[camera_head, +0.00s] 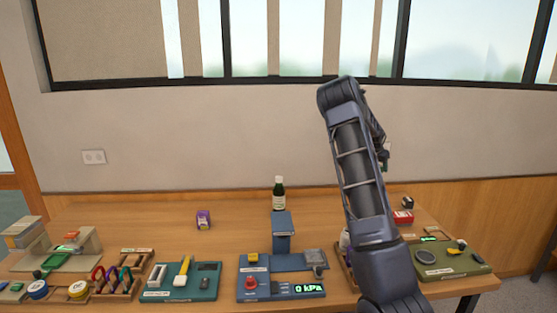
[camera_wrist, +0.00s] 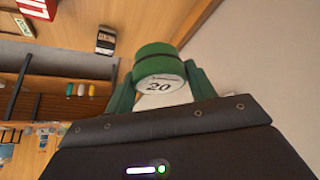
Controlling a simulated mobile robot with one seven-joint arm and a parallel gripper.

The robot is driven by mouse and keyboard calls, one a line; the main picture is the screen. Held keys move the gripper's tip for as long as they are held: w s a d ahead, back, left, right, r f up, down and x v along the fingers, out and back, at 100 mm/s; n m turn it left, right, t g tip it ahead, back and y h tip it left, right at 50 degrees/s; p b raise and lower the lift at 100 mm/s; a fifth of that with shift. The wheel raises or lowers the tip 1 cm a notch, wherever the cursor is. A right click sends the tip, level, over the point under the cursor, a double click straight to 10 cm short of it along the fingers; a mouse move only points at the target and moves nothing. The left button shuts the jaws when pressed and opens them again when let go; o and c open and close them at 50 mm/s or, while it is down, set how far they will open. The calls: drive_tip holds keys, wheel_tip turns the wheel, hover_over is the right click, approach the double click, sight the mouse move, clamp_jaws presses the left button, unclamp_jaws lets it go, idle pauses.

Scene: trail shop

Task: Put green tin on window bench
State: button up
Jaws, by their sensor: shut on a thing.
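The green tin (camera_wrist: 158,62), a short round can with "20" on its pale end, is between the fingers of my gripper (camera_wrist: 160,88) in the wrist view. The fingers are shut on its sides. In the head view my gripper (camera_head: 384,157) is mostly hidden behind my raised arm, with a little green showing; the tin cannot be made out clearly there. It is held above the wooden bench (camera_head: 150,218), which runs below the window along the wall. I cannot tell whether this is the window bench.
A red box (camera_head: 402,217) is right of my arm. A blue gauge station (camera_head: 282,262) and green boards line the front. Bare wood shows at the back left.

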drive_tip(key=s+a+f+n+t+y, duration=0.1)
drive_tip(key=s+a+f+n, duration=0.15)
drive_tip(key=a, duration=0.85)
drive_tip(key=s+a+f+n+y, duration=0.15)
drive_tip(key=a+f, duration=0.25)
drive_tip(key=a, duration=0.6)
drive_tip(key=s+a+f+n+t+y, duration=0.1)
drive_tip(key=s+a+f+n, duration=0.2)
drive_tip(key=a, duration=0.8)
drive_tip(key=s+d+r+m+h, duration=0.1)
drive_tip(key=s+d+r, duration=0.1)
drive_tip(key=s+r, duration=0.45)
drive_tip(key=s+d+r+m+h, duration=0.15)
drive_tip(key=s+r, duration=0.25)
drive_tip(key=s, duration=0.5)
drive_tip(key=shift+g+y, duration=0.3)
drive_tip(key=shift+w+d+f, duration=0.1)
drive_tip(key=shift+d+f, duration=0.05)
drive_tip(key=shift+f, duration=4.85)
drive_tip(key=shift+w+d+f, duration=0.1)
drive_tip(key=shift+f, duration=4.9)
drive_tip(key=o, duration=0.5)
drive_tip(key=shift+f, duration=0.15)
drive_tip(key=o, duration=0.5)
drive_tip(key=shift+r, duration=0.2)
drive_tip(key=shift+o, duration=0.3)
drive_tip(key=v, duration=1.2)
